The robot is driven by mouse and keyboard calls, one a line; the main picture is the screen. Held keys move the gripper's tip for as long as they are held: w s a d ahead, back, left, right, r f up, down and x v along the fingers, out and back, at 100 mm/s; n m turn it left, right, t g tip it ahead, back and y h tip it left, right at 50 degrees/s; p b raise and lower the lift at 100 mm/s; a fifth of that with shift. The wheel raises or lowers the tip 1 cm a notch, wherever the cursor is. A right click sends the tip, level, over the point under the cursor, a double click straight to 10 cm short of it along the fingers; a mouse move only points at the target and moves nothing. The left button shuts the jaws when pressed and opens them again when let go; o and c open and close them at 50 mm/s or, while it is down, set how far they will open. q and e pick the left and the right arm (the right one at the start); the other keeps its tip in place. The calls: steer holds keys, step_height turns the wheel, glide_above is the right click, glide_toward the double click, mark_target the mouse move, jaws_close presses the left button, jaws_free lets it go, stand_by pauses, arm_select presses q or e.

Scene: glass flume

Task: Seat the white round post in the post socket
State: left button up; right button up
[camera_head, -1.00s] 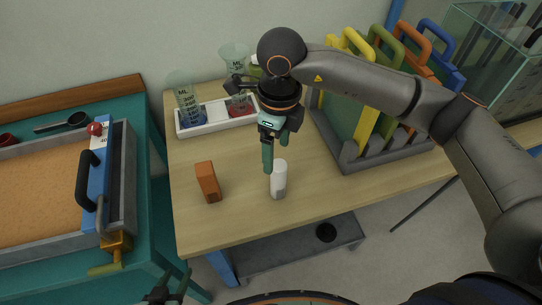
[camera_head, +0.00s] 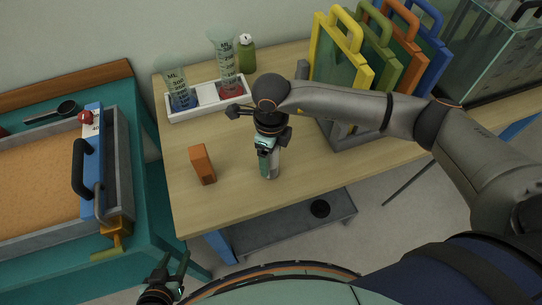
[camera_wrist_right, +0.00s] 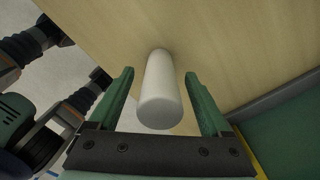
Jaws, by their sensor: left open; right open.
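The white round post (camera_head: 275,165) stands upright on the wooden table, partly hidden by my right gripper (camera_head: 267,170). In the right wrist view the post (camera_wrist_right: 160,95) lies between the two green fingers of my right gripper (camera_wrist_right: 159,75). The fingers are open, with a visible gap on each side of the post. My left gripper (camera_head: 174,272) is open and empty at the bottom of the head view, below the table's front edge. I cannot make out a post socket for certain in these frames.
An orange block (camera_head: 202,164) stands left of the post. A white tray (camera_head: 207,97) with two beakers is behind, beside a green bottle (camera_head: 246,54). A rack of coloured-handled panels (camera_head: 345,50) stands right. A grey shelf (camera_head: 280,222) with a dark round spot is below.

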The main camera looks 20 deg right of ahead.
steer(key=shift+f, duration=0.3)
steer(key=shift+c, duration=0.4)
jaws_close()
